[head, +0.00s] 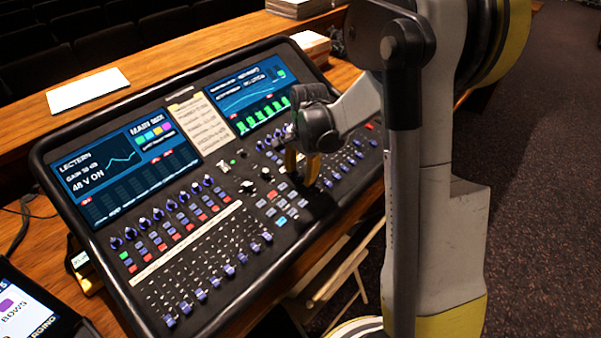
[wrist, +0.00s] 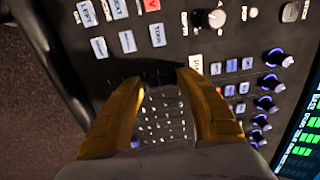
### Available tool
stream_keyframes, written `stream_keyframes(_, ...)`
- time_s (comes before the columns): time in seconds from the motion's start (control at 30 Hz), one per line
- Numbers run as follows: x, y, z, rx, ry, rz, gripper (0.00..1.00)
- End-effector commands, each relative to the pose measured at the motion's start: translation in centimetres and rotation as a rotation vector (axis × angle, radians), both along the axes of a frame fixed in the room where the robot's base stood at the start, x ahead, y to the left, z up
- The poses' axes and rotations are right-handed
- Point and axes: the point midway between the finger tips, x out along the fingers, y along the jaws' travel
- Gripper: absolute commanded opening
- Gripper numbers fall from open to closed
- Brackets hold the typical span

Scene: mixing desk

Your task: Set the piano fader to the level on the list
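The mixing desk (head: 160,275) has several blue fader caps along its near left edge and a second bank of controls at the right. My gripper (head: 302,168) is over that right bank, fingers pointing down. In the wrist view my gripper (wrist: 162,78) has its two yellow fingers apart, with dark panel and rows of small pale marks between them. A white label strip (wrist: 196,64) beside the right fingertip shows only its first letters, perhaps "P". I cannot make out the piano fader's cap or its contact with the fingers. The list (head: 205,122) is clipped between the screens; its lines are unreadable.
Two lit screens, the left one (head: 128,165) and the right one (head: 250,95), stand behind the controls. Blue-ringed knobs (wrist: 273,57) and grey buttons (wrist: 127,41) lie close to my fingers. A white paper (head: 88,90) and a tablet (head: 30,305) lie nearby.

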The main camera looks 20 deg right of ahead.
Motion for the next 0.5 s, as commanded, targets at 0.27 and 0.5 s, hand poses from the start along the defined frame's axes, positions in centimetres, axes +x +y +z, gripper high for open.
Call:
stream_keyframes(0.27,-0.2,-0.1,2.0,0.000,0.000,0.000,0.43)
stream_keyframes(0.5,-0.8,-0.3,7.4,0.000,0.000,0.000,0.43)
